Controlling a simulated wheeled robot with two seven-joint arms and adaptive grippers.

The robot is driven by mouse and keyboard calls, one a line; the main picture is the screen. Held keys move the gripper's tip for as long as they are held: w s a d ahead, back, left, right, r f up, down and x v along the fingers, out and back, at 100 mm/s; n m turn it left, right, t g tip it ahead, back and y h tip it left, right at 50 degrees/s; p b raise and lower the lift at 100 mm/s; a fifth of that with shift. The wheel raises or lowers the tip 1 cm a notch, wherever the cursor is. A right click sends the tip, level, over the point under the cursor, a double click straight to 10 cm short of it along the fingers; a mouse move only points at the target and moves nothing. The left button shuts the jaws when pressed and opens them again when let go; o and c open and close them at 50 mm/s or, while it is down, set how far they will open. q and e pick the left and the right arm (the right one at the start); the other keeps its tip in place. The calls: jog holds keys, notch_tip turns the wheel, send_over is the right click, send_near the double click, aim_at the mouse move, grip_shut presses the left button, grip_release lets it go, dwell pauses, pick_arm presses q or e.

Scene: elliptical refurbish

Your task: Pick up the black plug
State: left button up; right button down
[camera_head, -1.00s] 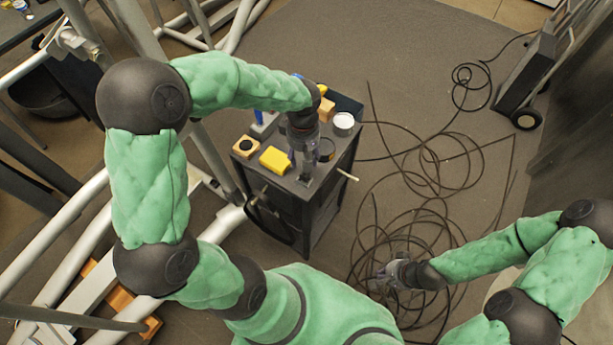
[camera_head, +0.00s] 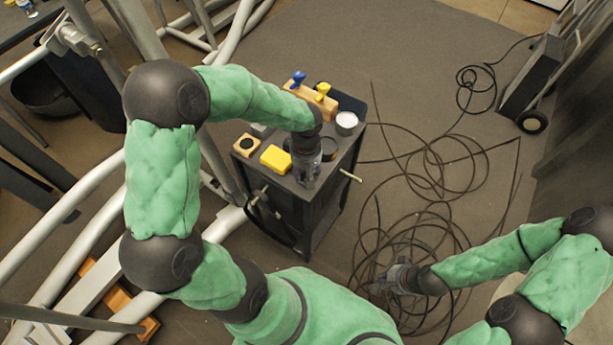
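I cannot single out the black plug for sure. A wooden block (camera_head: 247,145) at the left of the cart top has a dark round spot that could be a plug or a hole. A dark round item (camera_head: 329,149) sits right beside my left gripper (camera_head: 307,178), partly hidden by it. My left gripper points down over the front of the cart top; its fingers are too small to tell open from shut, and I see nothing in it. My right gripper (camera_head: 383,283) hangs low over the cables, well away from the cart; its fingers are unclear.
The dark cart (camera_head: 325,205) also carries a yellow box (camera_head: 276,159), a white round jar (camera_head: 346,122) and a wooden block (camera_head: 318,104) with blue and yellow pegs. Loose black cables (camera_head: 440,200) cover the floor at right. Pale metal tubes (camera_head: 75,205) stand at left.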

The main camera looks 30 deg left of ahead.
pick_arm(q)
grip_shut()
